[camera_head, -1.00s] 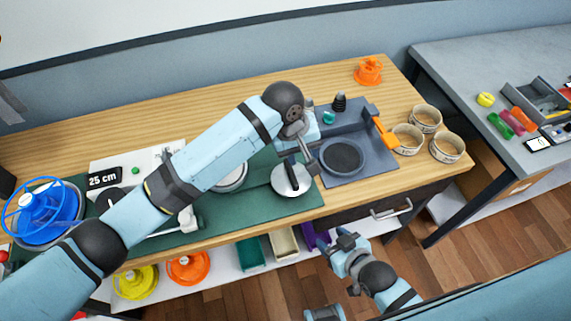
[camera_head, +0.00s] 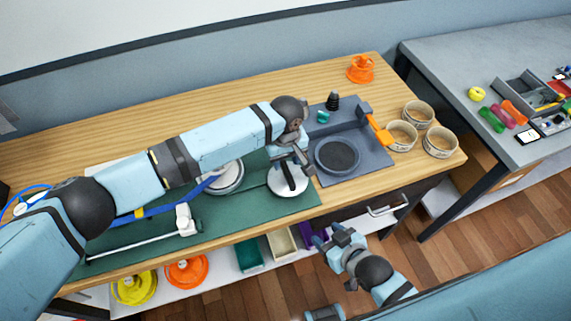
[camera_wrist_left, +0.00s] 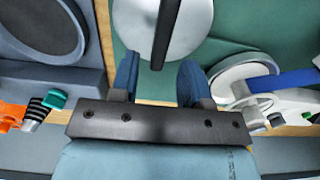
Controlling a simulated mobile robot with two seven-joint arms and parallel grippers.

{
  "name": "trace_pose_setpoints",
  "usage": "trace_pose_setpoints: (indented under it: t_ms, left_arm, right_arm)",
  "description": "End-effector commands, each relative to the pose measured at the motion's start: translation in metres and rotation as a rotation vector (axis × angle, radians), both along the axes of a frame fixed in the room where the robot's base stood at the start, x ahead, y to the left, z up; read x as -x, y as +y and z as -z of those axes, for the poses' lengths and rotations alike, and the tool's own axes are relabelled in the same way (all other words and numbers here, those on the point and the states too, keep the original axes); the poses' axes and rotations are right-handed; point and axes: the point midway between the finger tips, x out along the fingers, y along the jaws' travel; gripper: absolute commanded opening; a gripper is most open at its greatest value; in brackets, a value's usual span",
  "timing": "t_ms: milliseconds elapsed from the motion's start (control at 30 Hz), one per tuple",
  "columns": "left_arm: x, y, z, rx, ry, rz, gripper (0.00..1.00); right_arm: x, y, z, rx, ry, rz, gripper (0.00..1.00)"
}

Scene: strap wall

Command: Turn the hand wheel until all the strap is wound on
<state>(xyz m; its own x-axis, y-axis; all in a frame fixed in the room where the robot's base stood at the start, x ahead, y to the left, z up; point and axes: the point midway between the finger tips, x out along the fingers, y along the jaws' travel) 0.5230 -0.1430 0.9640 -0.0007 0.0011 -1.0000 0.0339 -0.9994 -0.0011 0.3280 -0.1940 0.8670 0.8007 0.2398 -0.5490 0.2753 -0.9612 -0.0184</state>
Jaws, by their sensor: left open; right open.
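A pale round disc with a dark bar across it (camera_head: 287,184), which looks like the hand wheel, lies on the green mat; it also shows in the left wrist view (camera_wrist_left: 196,35). My left gripper (camera_head: 290,165) is just above it, open. In the left wrist view its blue fingers (camera_wrist_left: 158,82) are apart, with the bar's end near the gap; I cannot tell whether they touch. The blue strap (camera_head: 162,209) runs to a pale reel (camera_head: 228,180), partly hidden by my arm. The strap also shows in the left wrist view (camera_wrist_left: 297,79). My right gripper (camera_head: 328,240) is open and empty, low before the bench.
A dark grey tray with a round pad (camera_head: 338,155) and orange-handled lever (camera_head: 380,132) sits right of the wheel. Several bowls (camera_head: 440,142) stand at the bench's right end. A white arm (camera_head: 186,220) stands on the mat. Yellow and orange spools (camera_head: 186,271) are on the shelf below.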

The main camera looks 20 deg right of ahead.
Motion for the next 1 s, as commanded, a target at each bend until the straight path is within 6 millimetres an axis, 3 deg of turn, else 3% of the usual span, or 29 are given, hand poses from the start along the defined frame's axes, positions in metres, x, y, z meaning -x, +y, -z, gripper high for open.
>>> trace_pose_setpoints:
  t_ms: [233, 600, 800, 1000]
  left_arm:
    - [0.000, 0.000, 0.031, 0.000, 0.001, -0.001, 0.43]
    - [0.000, 0.000, 0.037, 0.001, 0.000, 0.000, 0.43]
    - [0.000, 0.000, 0.037, 0.000, 0.000, 0.000, 0.00]
    - [0.000, 0.000, 0.037, 0.000, 0.000, 0.004, 0.00]
  right_arm:
    - [0.000, 0.000, -0.002, 0.001, -0.002, 0.000, 0.54]
    - [0.000, -0.001, -0.001, 0.002, 0.001, 0.000, 0.54]
    - [0.000, -0.001, -0.001, 0.002, 0.002, 0.000, 0.54]
    - [0.001, 0.000, -0.001, 0.002, 0.002, 0.000, 0.54]
